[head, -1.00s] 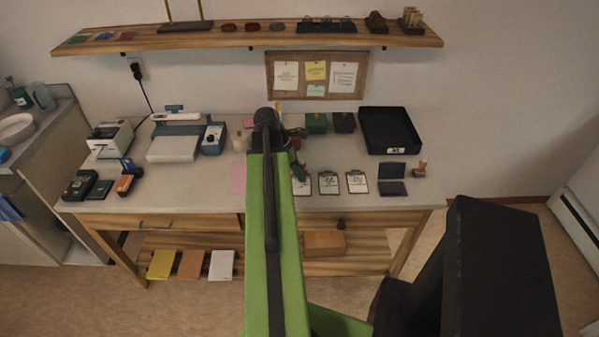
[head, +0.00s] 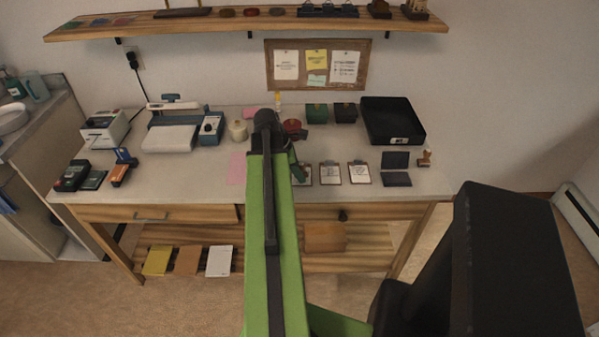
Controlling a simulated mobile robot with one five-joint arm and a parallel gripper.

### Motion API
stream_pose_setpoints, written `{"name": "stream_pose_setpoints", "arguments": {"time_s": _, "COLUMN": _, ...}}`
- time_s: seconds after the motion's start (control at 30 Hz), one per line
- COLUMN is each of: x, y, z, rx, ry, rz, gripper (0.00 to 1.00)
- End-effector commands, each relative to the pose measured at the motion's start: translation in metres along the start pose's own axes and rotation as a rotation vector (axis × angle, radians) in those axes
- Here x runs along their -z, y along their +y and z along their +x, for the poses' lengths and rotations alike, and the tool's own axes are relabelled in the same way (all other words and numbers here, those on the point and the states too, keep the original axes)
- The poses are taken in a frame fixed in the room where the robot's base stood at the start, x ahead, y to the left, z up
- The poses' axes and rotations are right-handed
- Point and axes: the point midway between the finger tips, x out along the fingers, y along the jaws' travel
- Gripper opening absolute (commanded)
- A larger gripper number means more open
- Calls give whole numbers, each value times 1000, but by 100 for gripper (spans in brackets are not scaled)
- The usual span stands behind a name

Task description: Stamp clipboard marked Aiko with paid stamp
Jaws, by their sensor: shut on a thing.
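Three small clipboards lie in a row on the bench: a left one (head: 301,174) partly covered, a middle one (head: 330,174) and a right one (head: 359,173). Their writing is too small to read, so I cannot tell which is marked Aiko. A wooden-handled stamp (head: 425,158) stands beside an open dark ink pad (head: 396,179); its marking is unreadable. My gripper (head: 297,168) is mostly hidden behind my green arm; a dark part shows over the left clipboard. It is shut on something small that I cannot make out. I cannot tell whether it touches the clipboard.
A black tray (head: 420,138) sits at the back right, with green (head: 316,113) and black (head: 345,112) boxes beside it. A red round item (head: 292,127) is behind the clipboards. A scale (head: 172,138) and a card terminal (head: 72,176) stand left. A shelf (head: 285,24) hangs above.

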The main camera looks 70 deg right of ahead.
Motion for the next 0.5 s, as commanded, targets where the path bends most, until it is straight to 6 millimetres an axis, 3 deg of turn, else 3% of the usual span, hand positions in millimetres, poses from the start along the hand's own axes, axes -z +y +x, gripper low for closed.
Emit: {"name": "stream_pose_setpoints", "arguments": {"time_s": 0.5, "x": 3, "y": 0, "z": 10, "rx": 0, "ry": 0, "rz": 1, "gripper": 0}}
